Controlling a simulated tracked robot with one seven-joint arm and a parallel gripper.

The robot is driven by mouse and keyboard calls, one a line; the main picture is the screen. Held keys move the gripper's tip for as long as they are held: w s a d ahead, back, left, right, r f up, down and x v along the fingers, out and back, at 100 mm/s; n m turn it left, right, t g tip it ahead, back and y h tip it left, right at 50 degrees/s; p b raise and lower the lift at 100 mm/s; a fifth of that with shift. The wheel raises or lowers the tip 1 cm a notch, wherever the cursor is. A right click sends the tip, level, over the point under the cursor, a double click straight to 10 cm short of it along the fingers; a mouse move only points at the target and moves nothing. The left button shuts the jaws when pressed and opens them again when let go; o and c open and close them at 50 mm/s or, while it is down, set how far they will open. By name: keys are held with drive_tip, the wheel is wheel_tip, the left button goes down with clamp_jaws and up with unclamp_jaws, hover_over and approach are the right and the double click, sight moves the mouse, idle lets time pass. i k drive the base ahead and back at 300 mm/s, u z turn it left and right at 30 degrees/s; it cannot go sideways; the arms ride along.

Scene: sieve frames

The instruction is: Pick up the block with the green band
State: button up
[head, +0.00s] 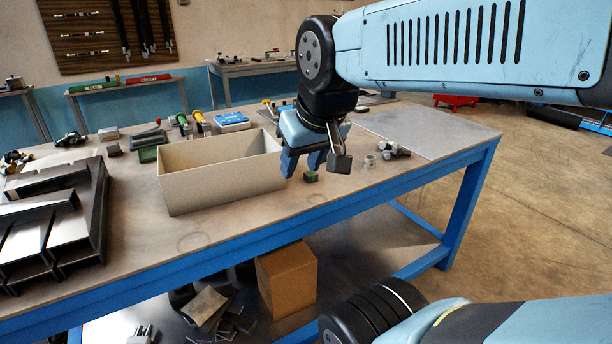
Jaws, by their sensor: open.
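A small dark block with a green band (311,177) sits on the workbench, just right of the beige open box. My gripper (302,164) points down above and slightly left of it in the picture, with blue fingers apart and nothing seen between them. The fingertips look close to the block, but I cannot tell whether they touch it. A dark grey piece hangs at the right of my gripper; I cannot tell if it is part of the gripper.
The beige box (180,191) stands close on the left. Small metal parts (393,149) and a clear ring (369,161) lie to the right. Dark metal profiles (50,225) fill the left end of the workbench (255,220). The front strip of the bench is mostly clear.

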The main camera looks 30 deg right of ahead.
sight(309, 177)
drive_tip(key=u, duration=0.8)
drive_tip(key=i, duration=0.1)
drive_tip(key=z, duration=2.75)
drive_tip(key=k, duration=1.5)
drive_tip(key=u, duration=0.8)
drive_tip(key=i, duration=1)
drive_tip(key=u, duration=0.05)
